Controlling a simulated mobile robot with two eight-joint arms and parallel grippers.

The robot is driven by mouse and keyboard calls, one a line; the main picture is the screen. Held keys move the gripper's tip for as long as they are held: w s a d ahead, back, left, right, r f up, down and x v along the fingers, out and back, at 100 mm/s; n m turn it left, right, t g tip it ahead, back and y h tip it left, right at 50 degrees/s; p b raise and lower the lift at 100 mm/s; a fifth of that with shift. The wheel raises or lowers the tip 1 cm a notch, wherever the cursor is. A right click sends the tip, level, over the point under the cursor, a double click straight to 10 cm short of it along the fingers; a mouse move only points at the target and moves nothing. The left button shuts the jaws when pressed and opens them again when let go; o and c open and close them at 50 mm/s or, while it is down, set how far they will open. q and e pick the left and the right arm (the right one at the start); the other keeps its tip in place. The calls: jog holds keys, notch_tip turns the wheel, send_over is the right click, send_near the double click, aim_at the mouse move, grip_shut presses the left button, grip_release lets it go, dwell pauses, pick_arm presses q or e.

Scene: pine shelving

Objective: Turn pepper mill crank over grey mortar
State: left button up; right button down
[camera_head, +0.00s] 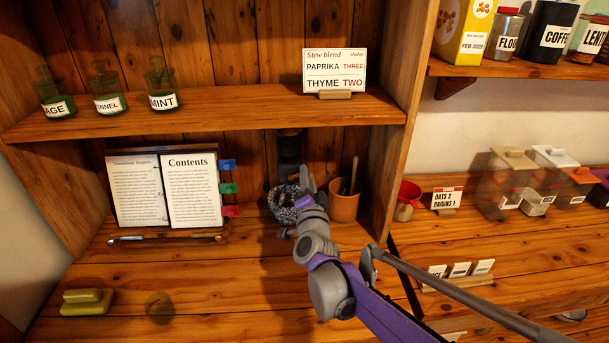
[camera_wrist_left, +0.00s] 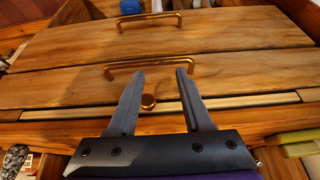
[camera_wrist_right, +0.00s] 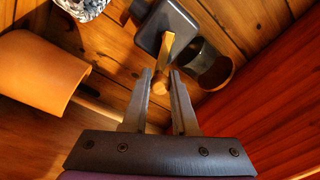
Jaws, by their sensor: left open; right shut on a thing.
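The pepper mill (camera_head: 289,148) is a dark upright body at the back of the shelf bay in the head view. In the right wrist view its dark square block (camera_wrist_right: 170,22) carries a brass crank arm (camera_wrist_right: 166,48). My right gripper (camera_head: 308,178) is shut on the knob end of the crank (camera_wrist_right: 160,86). The grey speckled mortar (camera_head: 279,213) stands below the mill, partly hidden by my right gripper; its edge shows in the right wrist view (camera_wrist_right: 84,8). My left gripper (camera_wrist_left: 156,76) is open and empty, over wooden fronts with brass handles (camera_wrist_left: 140,64).
A terracotta pot (camera_head: 344,207) stands close right of the mortar. A recipe book (camera_head: 193,190) stands left, with a rod (camera_head: 168,237) before it. The shelf above holds labelled jars (camera_head: 108,101) and a card (camera_head: 335,70).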

jog(key=shift+a+f+m+g+h+b, duration=0.15)
jog(key=shift+f+m, duration=0.5)
jog(key=shift+m, duration=1.3)
jog(key=shift+d+f+m+g+h+b, duration=0.2)
jog(key=shift+f+m, duration=0.5)
jog(key=shift+m, duration=1.2)
jog(key=shift+a+f+m+t+h, duration=0.2)
jog(key=shift+f+m, duration=0.45)
jog(key=shift+m, duration=1.3)
jog(key=c, duration=0.7)
grip_release()
jog(key=s, duration=1)
jog(key=shift+s+a+f+b, duration=0.3)
jog(key=shift+s+a, duration=0.1)
